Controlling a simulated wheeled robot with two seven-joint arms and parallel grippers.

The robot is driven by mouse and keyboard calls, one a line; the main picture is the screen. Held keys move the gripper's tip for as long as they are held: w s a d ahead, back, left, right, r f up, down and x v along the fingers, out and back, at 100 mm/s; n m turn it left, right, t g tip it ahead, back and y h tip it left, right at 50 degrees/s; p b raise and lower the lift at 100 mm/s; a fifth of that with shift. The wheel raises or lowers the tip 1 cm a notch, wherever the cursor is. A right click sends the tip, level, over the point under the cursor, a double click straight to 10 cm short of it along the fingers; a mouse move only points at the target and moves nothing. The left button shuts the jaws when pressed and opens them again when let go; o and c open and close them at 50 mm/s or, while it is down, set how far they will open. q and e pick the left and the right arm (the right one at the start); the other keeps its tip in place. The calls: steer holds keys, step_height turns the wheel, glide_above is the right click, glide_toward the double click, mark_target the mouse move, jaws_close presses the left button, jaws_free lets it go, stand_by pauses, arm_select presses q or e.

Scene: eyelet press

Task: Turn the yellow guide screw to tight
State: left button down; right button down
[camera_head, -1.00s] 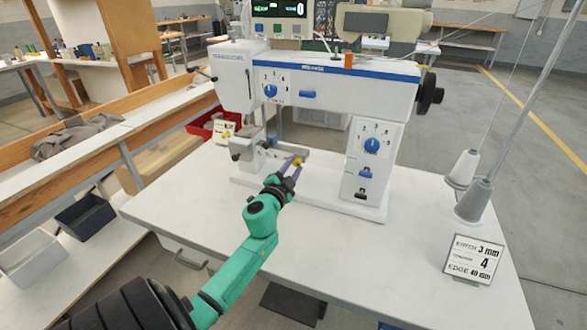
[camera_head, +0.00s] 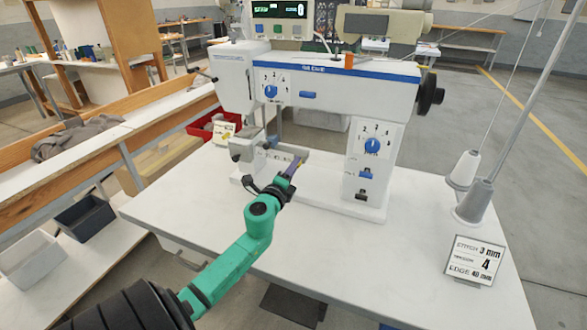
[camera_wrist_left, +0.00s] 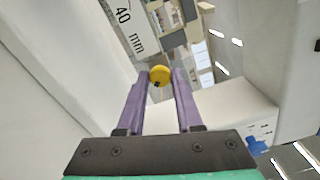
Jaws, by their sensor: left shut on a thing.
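The yellow guide screw (camera_wrist_left: 160,76) is a small round knob with a dark mark on its face. In the left wrist view it sits between the tips of my left gripper's two purple fingers. My left gripper (camera_head: 294,167) is shut on it at the front of the white machine (camera_head: 330,85). In the head view the fingers mostly cover the screw. A scale strip marked 40 mm (camera_wrist_left: 125,18) lies just beyond the screw in the wrist view. My right gripper is not in view.
The machine's column (camera_head: 371,165) stands right of my gripper. The white table (camera_head: 400,270) is clear in front.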

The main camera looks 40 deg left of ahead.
arm_select(q)
steer(key=m, duration=0.5)
steer(key=shift+f, duration=0.1)
stand_by(0.4)
steer(key=c, duration=0.6)
jaws_free()
steer(key=shift+s, duration=0.1)
steer(key=b+v, duration=0.2)
steer(key=v, duration=1.2)
steer(key=shift+s+d, duration=0.2)
